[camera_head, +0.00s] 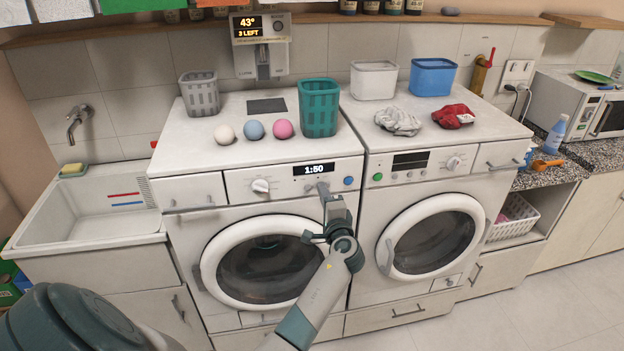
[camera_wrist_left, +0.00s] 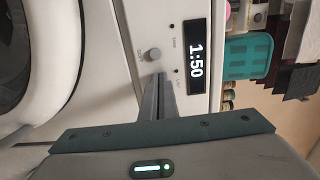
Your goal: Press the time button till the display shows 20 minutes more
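The left machine's control panel (camera_head: 285,176) has a display (camera_head: 314,169) reading 1:50; the same display (camera_wrist_left: 194,64) shows in the left wrist view. Beside the display there are a round grey button (camera_wrist_left: 154,54) and two small dark dots, whose labels are too small to read surely. I cannot tell which is the time button. My left gripper (camera_head: 324,187) is in front of the panel just under the display. In the left wrist view its fingers (camera_wrist_left: 159,76) are together, empty, with tips close to the grey button; contact is unclear. My right gripper is out of view.
A dial (camera_head: 260,185) and a blue button (camera_head: 348,180) sit on the same panel. A second machine (camera_head: 427,210) with its own panel stands to the right. A teal basket (camera_head: 319,106) and three balls stand on top of the left machine. A sink (camera_head: 85,213) is at the left.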

